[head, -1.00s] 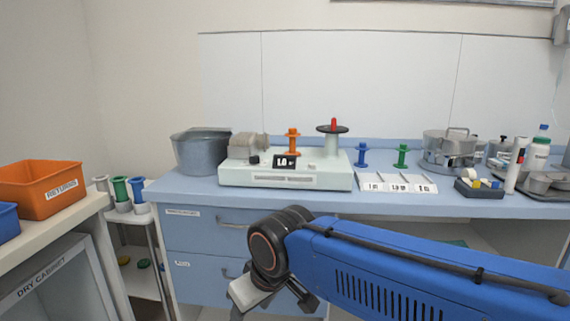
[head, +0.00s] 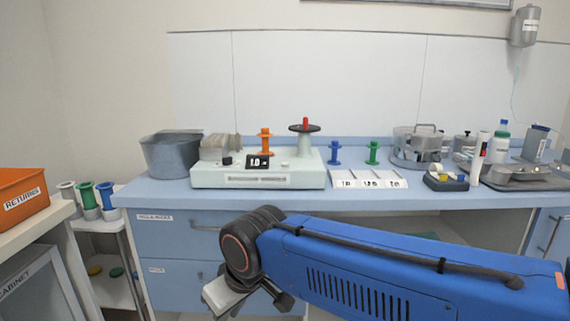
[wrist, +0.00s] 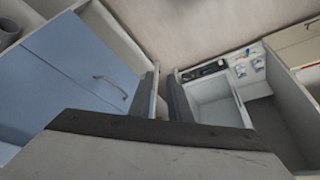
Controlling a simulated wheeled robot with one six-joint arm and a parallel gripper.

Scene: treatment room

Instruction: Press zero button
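A pale bench device (head: 258,181) stands on the blue counter. Its front has a small dark display (head: 258,162) reading about 1.0. A dark knob or button (head: 227,161) sits left of the display. No zero marking is legible, so I cannot tell which part is the zero button. My gripper (head: 250,303) hangs low in front of the drawers, below the counter and well away from the device. In the wrist view its two dark fingers (wrist: 165,97) show a narrow gap with nothing between them. The device is not in the wrist view.
Blue (head: 334,153) and green (head: 373,153) spools and labelled cards (head: 368,179) are right. An orange box (head: 22,195) is at left.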

